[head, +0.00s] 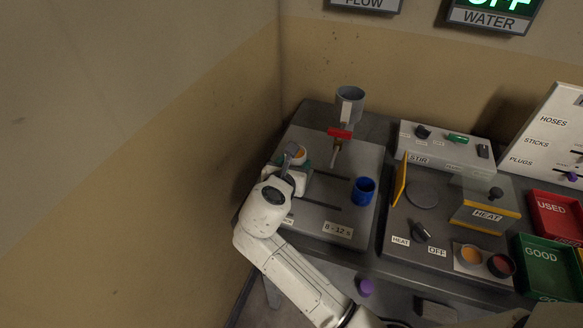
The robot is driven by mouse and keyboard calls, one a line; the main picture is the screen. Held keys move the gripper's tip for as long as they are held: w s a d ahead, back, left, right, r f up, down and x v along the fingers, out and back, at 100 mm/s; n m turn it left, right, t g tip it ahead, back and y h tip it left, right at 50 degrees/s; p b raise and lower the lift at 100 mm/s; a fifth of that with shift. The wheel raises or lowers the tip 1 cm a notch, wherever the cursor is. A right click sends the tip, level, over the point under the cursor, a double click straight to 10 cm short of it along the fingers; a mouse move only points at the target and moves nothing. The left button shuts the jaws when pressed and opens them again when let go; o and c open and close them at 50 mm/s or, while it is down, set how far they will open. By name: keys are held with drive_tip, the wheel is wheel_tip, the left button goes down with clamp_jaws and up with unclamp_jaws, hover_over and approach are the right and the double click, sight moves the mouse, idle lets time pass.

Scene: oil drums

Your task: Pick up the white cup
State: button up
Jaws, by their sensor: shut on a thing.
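The white cup (301,151) stands out just beyond my gripper, at the left part of the grey work plate. Its pale rim and a yellow-orange inside show. Its lower part is hidden behind my wrist. My gripper (297,164) is at the cup and shut on it. The fingers are largely covered by my own white wrist, so the exact grip is not clear. I cannot tell whether the cup touches the plate.
A grey funnel (350,104) with a red valve (340,134) stands behind the cup. A blue cup (363,190) stands to the right on the plate. A wall (235,140) is close on the left. Hinged panels, labelled boxes and red and green trays fill the right side.

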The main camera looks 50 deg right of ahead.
sight(303, 161)
drive_tip(key=s+r, duration=0.2)
drive_tip(key=s+a+r, duration=0.1)
drive_tip(key=s+r, duration=0.1)
drive_tip(key=r, duration=0.1)
drive_tip(key=shift+a, duration=0.15)
drive_tip(key=s, duration=0.1)
drive_tip(key=s+r, duration=0.1)
drive_tip(key=s+a, duration=0.1)
drive_tip(key=shift+s+a+r, duration=0.1)
drive_tip(key=shift+s+r, duration=0.25)
drive_tip(key=shift+s, duration=0.05)
drive_tip(key=shift+c, duration=0.8)
drive_tip(key=shift+s+a+r, duration=0.25)
drive_tip(key=shift+s+r, duration=0.1)
drive_tip(key=shift+s, duration=0.4)
drive_tip(key=shift+s+a+r, duration=0.25)
drive_tip(key=shift+s+r, duration=0.1)
drive_tip(key=shift+s, duration=0.35)
drive_tip(key=shift+s+a+r, duration=0.25)
drive_tip(key=shift+s+r, duration=0.1)
drive_tip(key=shift+s, duration=0.4)
drive_tip(key=shift+s, duration=0.1)
